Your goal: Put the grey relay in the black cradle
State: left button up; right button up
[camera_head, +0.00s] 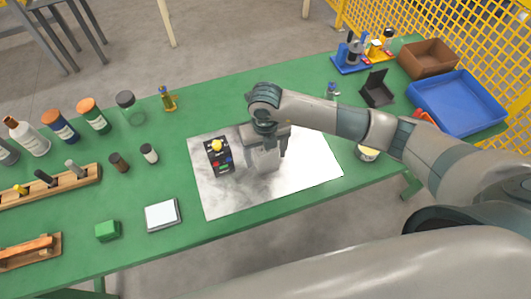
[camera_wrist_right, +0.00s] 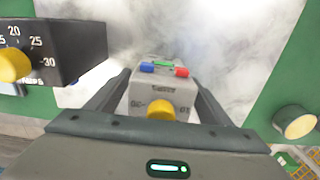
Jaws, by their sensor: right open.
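The grey relay (camera_head: 266,160) stands on the pale marbled mat (camera_head: 315,170). In the right wrist view the grey relay (camera_wrist_right: 160,88) shows a yellow knob and red, blue and green terminals. My right gripper (camera_wrist_right: 163,92) is open, with one finger on each side of the relay. In the head view my right gripper (camera_head: 268,145) is over the relay and partly hides it. The black cradle appears to be the open black holder (camera_head: 377,93) with a raised back, at the right rear of the table. My left gripper is not in view.
A black relay (camera_head: 219,157) with a yellow knob stands left of the grey one, also in the wrist view (camera_wrist_right: 70,45). A yellow-topped round container (camera_head: 367,153) is right of the mat. A blue tray (camera_head: 462,125) and brown bin (camera_head: 428,60) stand at right.

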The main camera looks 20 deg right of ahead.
jog(key=c, duration=1.5)
jog(key=shift+r+b, duration=0.4)
jog(key=shift+r, duration=0.1)
jog(key=s+d+r+b, duration=0.5)
jog(key=s+d+r, duration=0.3)
jog(key=r, duration=0.2)
jog(key=shift+s, duration=0.2)
